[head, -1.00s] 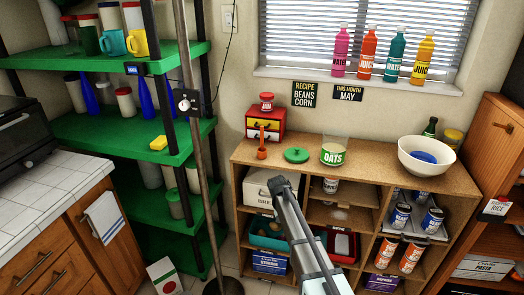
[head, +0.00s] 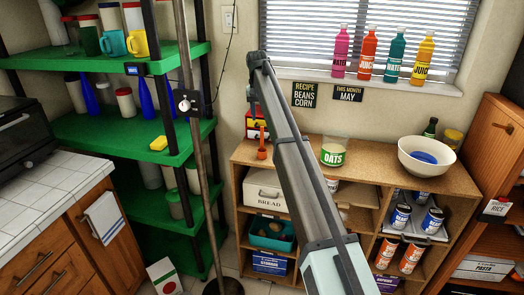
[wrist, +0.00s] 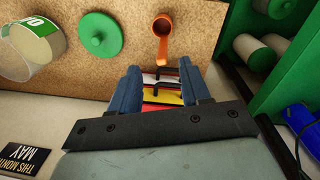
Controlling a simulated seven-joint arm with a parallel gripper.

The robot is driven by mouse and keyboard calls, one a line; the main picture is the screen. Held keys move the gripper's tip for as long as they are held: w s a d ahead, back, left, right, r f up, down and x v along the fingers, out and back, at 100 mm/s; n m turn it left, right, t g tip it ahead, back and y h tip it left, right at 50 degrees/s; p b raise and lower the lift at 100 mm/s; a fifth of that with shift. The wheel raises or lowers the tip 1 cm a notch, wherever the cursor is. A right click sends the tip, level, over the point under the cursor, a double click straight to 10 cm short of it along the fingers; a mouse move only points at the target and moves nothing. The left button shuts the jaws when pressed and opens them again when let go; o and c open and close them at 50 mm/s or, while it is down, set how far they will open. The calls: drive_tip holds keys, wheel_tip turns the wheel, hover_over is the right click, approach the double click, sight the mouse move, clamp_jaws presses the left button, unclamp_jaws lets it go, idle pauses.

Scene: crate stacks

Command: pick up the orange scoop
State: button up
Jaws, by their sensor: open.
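The orange scoop (head: 262,153) is on the wooden shelf top in front of the small red drawer box (head: 252,133). In the wrist view the scoop (wrist: 162,28) lies beyond my fingertips, its handle pointing down the picture toward the gap between them. My gripper (wrist: 163,78) is open and empty, with the drawer box (wrist: 163,97) seen between its blue fingers. The fingers do not touch the scoop. In the head view my arm hides part of the shelf top, and the fingers are hard to make out near the box.
A green lid (wrist: 100,36) and an oats jar (head: 334,150) lie close beside the scoop. A white bowl (head: 426,156) is at the right of the shelf top. A green rack (head: 100,135) and a metal pole (head: 192,130) stand to the left. The wall is close behind.

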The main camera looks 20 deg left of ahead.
drive_tip(key=w+r, duration=0.1)
drive_tip(key=r, duration=0.1)
drive_tip(key=shift+w+d+r+y, duration=0.15)
drive_tip(key=shift+w+r+y, duration=0.15)
drive_tip(key=shift+w+y, duration=0.1)
hover_over(262, 136)
drive_tip(key=f, duration=0.8)
drive_tip(key=shift+w+f, duration=0.2)
drive_tip(key=shift+w, duration=0.2)
drive_tip(key=shift+s+f, duration=0.2)
drive_tip(key=shift+f, duration=2.45)
drive_tip(key=shift+c, duration=0.4)
clamp_jaws()
